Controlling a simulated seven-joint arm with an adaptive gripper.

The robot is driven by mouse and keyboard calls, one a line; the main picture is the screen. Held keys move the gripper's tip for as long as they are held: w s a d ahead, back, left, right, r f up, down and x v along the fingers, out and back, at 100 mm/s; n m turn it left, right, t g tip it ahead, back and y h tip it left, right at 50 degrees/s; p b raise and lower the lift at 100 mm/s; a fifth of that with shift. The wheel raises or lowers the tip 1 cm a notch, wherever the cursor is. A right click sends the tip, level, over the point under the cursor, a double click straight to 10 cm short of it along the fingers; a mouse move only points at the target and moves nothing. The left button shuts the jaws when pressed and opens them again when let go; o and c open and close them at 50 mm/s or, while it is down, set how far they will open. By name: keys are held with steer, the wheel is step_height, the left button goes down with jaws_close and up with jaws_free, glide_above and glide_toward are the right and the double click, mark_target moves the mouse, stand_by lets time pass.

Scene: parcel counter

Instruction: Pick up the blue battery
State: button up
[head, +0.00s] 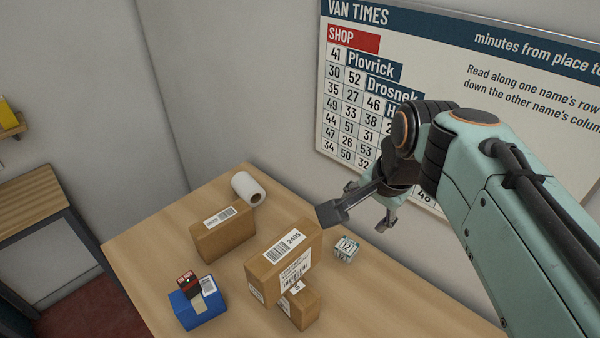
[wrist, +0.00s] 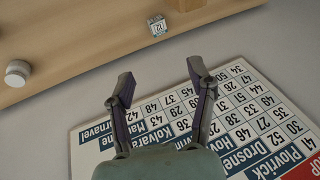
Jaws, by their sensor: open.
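A blue block-shaped thing (head: 198,309), which appears to be the blue battery, sits on the counter (head: 155,250) at the near left in the head view. A dark and red part and a pale label show on its top. It is not visible in the wrist view. My gripper (head: 360,217) is open and empty, above the back right of the counter and well apart from the blue thing. In the wrist view my gripper (wrist: 158,82) has its two fingers spread with nothing between them.
Cardboard boxes stand mid-counter: one at the back left (head: 222,238), a taller one (head: 265,275) and a small one (head: 306,310). A small grey numbered cube (head: 346,248) and a white roll (head: 248,188) stand near the wall. A timetable board (head: 345,120) hangs behind my arm.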

steer(key=w+a+f+m, duration=0.1)
steer(key=w+f, duration=0.2)
steer(key=w, duration=0.3)
steer(key=w+a+f+m+h, duration=0.1)
steer(key=w+f, duration=0.2)
steer(key=w, duration=0.4)
steer(key=w+a+f+m, duration=0.1)
steer(key=w+f, duration=0.1)
steer(key=w, duration=0.4)
steer(key=a+f+n+g, duration=0.1)
steer(key=f, duration=0.5)
steer(key=a+f+g+h, duration=0.1)
steer(key=a+f, duration=0.1)
steer(key=f, duration=0.5)
steer(key=w+a+f+n, duration=0.1)
steer(key=a+f, duration=0.1)
steer(key=f, duration=0.5)
steer(key=shift+w+a+f+n+g+h, duration=0.1)
steer(key=shift+a+f+n+g+h, duration=0.1)
steer(key=shift+a+n+g+h, duration=0.15)
steer(key=x, duration=0.6)
steer(key=shift+d+r, duration=0.1)
steer(key=shift+d, duration=0.05)
jaws_close()
